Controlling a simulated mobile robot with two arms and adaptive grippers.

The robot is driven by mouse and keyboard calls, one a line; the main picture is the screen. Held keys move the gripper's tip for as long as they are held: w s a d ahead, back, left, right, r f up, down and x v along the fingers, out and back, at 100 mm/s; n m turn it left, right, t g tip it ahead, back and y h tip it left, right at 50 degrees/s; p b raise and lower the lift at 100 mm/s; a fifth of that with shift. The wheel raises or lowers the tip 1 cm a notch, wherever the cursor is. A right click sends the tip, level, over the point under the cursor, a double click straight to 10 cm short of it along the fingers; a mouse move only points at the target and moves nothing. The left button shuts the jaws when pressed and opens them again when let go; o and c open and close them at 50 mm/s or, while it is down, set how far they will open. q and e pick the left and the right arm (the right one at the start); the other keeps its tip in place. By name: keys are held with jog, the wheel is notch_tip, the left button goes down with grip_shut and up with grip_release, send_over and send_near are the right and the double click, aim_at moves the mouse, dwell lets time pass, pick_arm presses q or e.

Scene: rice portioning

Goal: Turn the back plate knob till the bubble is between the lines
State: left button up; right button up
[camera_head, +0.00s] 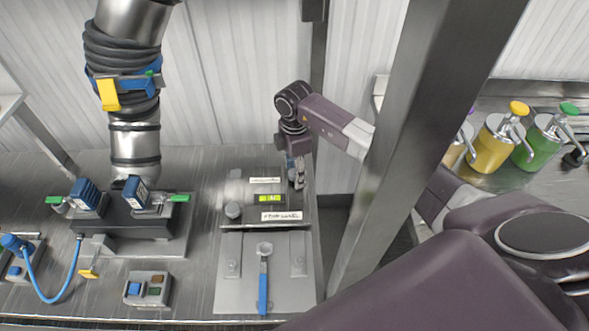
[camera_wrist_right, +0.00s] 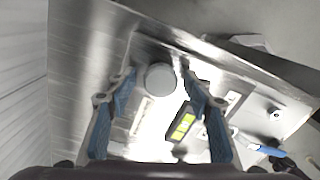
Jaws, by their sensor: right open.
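The back plate (camera_head: 245,190) is a grey metal plate with a green-yellow bubble vial (camera_head: 269,198) and white labels. The vial also shows in the wrist view (camera_wrist_right: 183,126); the bubble's position between the lines is too small to tell. My right gripper (camera_head: 297,178) is over the plate's right side, pointing down. In the wrist view its blue-padded fingers are open, and a round grey knob (camera_wrist_right: 160,76) lies between their tips, with gaps visible on both sides. Contact cannot be told. Another round knob (camera_head: 233,210) sits on the plate's left side. My left gripper is not in view.
A lower plate (camera_head: 235,290) holds a blue-handled wrench (camera_head: 263,285). A clamp fixture with a hose stands at left, near a button box (camera_head: 148,289). A metal post (camera_head: 400,130) rises right of the plates. Yellow (camera_head: 492,145) and green (camera_head: 540,140) pump bottles stand far right.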

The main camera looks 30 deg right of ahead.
jog(key=shift+s+f, duration=0.1)
jog(key=shift+f, duration=0.15)
jog(key=shift+c, duration=0.2)
jog(key=c, duration=1.1)
